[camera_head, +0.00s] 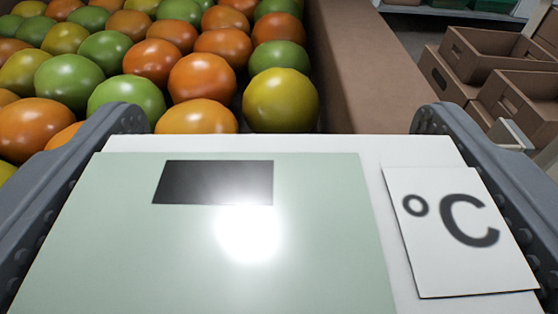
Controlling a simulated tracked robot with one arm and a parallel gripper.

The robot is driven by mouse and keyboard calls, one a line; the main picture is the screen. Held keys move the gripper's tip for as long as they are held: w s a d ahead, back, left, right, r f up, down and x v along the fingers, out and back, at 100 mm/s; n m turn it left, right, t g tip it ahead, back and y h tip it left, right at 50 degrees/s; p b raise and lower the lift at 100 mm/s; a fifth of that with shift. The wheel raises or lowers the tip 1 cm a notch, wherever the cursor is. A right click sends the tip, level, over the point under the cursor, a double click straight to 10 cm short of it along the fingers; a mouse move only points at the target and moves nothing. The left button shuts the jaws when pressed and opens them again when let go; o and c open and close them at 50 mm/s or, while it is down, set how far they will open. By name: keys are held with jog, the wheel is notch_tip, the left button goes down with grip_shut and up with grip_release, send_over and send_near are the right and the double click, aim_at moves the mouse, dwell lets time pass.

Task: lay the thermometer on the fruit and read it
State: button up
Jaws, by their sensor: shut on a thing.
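My gripper (278,128) is shut on the thermometer (110,230), with one grey finger at its left side and one at its right. The thermometer is a flat white body with a pale green face, a dark display (213,182) and a white °C label (450,230). The display shows no figures that I can read, and a bright glare lies on its lower edge. The fruit (202,78), orange, green and yellow tomatoes, lies beyond the thermometer's far edge. I cannot tell whether the thermometer touches any fruit.
A brown wall (375,65) bounds the fruit on the right. Empty brown cardboard boxes (490,50) stand at the far right. Green crates (495,5) show at the top right edge. A patch of grey floor lies between the wall and the boxes.

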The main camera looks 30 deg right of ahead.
jog(key=o, duration=1)
jog(key=shift+v, duration=6)
